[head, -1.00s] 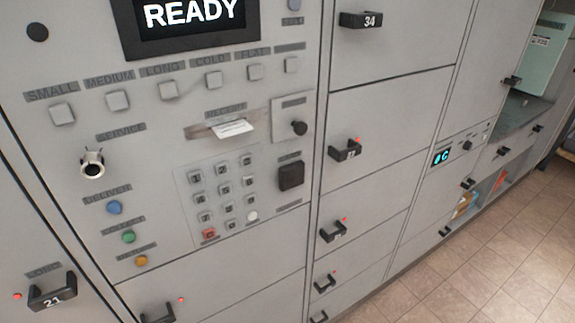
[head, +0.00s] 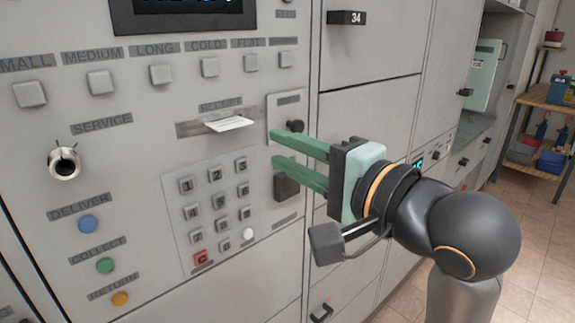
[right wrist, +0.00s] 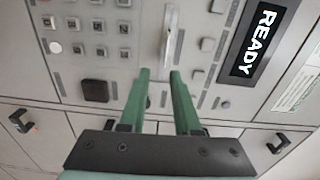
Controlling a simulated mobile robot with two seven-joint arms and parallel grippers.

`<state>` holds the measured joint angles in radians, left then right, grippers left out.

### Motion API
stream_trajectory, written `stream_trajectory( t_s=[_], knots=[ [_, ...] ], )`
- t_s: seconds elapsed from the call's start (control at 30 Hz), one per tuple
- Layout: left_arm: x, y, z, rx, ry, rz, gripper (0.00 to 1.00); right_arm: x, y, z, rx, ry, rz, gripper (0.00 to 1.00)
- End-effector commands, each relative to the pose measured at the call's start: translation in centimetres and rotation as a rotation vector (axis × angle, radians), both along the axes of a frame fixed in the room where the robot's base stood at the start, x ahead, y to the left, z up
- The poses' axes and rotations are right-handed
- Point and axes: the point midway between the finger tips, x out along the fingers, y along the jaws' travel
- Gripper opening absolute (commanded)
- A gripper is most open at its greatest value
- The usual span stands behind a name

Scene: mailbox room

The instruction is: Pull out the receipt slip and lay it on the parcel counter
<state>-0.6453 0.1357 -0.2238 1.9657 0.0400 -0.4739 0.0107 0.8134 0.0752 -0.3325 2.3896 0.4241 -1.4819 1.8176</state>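The white receipt slip (head: 230,123) sticks out of the receipt slot in the grey panel, left of my right gripper in the head view. In the right wrist view the slip (right wrist: 168,45) shows as a thin pale strip beyond the fingertips. My right gripper (head: 272,149) is open, its two green fingers pointing left, with a gap between the slip and the tips. The fingers (right wrist: 160,73) also show in the right wrist view with nothing between them. The parcel counter (head: 478,138) seems to be the grey-green ledge in the recess at the back right. My left gripper is not in view.
The panel has a keypad (head: 216,206), a dark knob (head: 295,126), several buttons and a service key lock (head: 64,163). Locker doors with black handles (head: 346,17) run to the right. A wooden shelf (head: 545,97) stands at the far right. Tiled floor is open at lower right.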

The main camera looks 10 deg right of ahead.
Motion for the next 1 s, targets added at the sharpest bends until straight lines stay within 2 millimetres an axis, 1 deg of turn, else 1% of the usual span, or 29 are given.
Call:
stream_trajectory(
  t_s=[0.03,0.1,0.27,0.6,0.77,0.8,0.83,0.9,1.0],
  knots=[
    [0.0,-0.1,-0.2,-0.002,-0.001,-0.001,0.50,-0.5,0.1,0.4,0.012,-0.003,0.006,0.31],
    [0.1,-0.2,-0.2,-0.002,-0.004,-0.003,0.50,-0.8,0.3,0.8,0.023,0.002,0.009,0.31],
    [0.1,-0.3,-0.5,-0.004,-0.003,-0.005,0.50,-0.3,0.7,0.9,0.030,0.006,0.011,0.31],
    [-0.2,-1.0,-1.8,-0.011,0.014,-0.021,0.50,2.8,3.0,0.8,0.028,0.006,0.010,0.31],
    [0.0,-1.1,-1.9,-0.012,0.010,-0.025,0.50,4.4,4.2,0.9,0.028,0.006,0.010,0.31],
    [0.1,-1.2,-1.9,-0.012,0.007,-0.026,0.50,4.8,4.5,0.8,0.028,0.006,0.010,0.31],
    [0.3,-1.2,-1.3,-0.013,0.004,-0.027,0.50,5.1,4.7,1.1,0.029,0.008,0.010,0.31],
    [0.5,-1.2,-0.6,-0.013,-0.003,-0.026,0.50,5.8,5.2,1.2,0.029,0.009,0.010,0.31],
    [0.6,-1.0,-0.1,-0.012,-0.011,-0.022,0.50,6.7,5.8,1.2,0.029,0.009,0.010,0.31]
  ],
)
